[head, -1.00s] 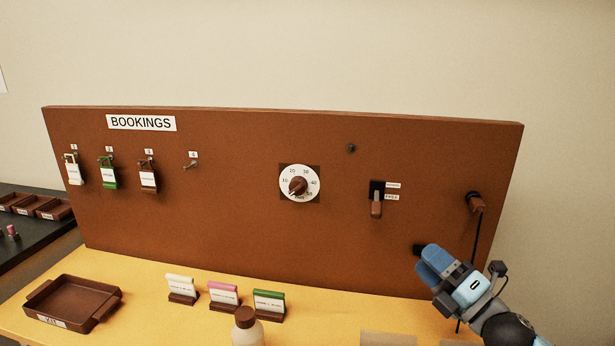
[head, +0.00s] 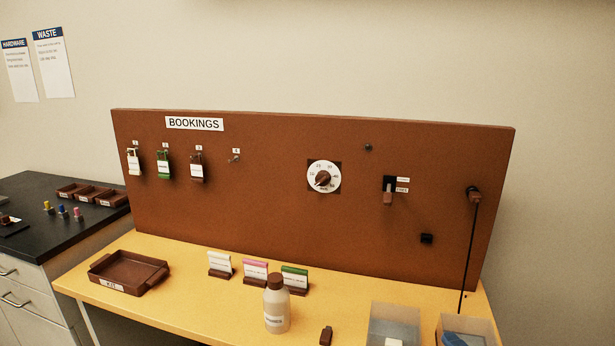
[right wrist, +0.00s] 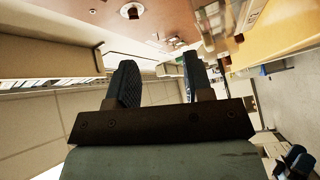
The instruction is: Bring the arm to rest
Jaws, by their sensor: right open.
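My right gripper (right wrist: 160,82) shows in the right wrist view with its two dark fingers apart and nothing between them. It points into the room, away from any object close by. Neither gripper is in the head view. The brown BOOKINGS board (head: 270,220) stands upright at the back of the yellow table (head: 200,312). The board carries a white dial (head: 324,177), a lever switch (head: 388,192), a black socket (head: 427,239) and a brown plug with a hanging black cord (head: 474,195). Tags hang on three of the hooks at its left.
A brown tray (head: 130,272) sits at the table's left. Three card stands (head: 256,272), a white bottle (head: 276,308), a small brown piece (head: 326,336) and two clear bins (head: 394,322) are near the front. A black bench (head: 50,225) stands at the left.

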